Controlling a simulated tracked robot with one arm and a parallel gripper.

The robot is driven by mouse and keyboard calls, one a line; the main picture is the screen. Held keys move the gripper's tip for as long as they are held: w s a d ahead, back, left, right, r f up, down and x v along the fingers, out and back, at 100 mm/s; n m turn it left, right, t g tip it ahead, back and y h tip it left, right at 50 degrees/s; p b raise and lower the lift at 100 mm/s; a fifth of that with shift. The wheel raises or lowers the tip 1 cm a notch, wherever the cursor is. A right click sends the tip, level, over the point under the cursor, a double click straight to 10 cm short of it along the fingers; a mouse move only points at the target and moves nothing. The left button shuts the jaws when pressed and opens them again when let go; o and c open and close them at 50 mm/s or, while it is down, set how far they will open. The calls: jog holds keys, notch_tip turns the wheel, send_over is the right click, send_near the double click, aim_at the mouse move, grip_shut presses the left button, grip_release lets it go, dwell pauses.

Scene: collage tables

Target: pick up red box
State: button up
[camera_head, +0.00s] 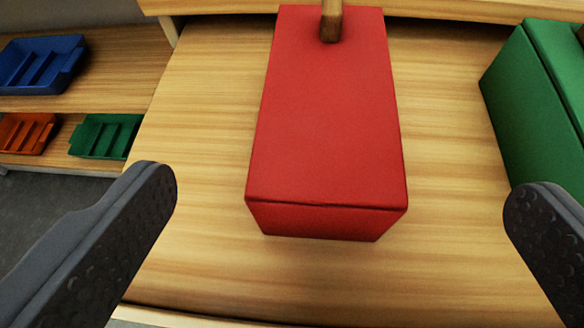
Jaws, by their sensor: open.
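The red box (325,125) lies on the wooden table in the middle of the view, its long side running away from me. A brown wooden peg or handle stands at its far end, partly cut off by the top of the frame. My gripper (340,205) is open, with one dark finger at the lower left and one at the lower right. The box lies between the fingers in the picture, with wide gaps on both sides. Nothing is between the fingertips that they touch.
A green box (540,90) stands at the right edge of the table (200,190). On a wooden shelf at the left are a blue tray (40,62), an orange tray (25,133) and a green tray (105,135). Bare table surrounds the red box.

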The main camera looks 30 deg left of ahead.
aim_at(328, 83)
jog(key=shift+x, duration=4.6)
jog(key=shift+b+x, duration=0.3)
jog(key=shift+x, duration=2)
jog(key=shift+a+r, duration=0.1)
jog(key=shift+r, duration=0.05)
jog(key=c, duration=1.3)
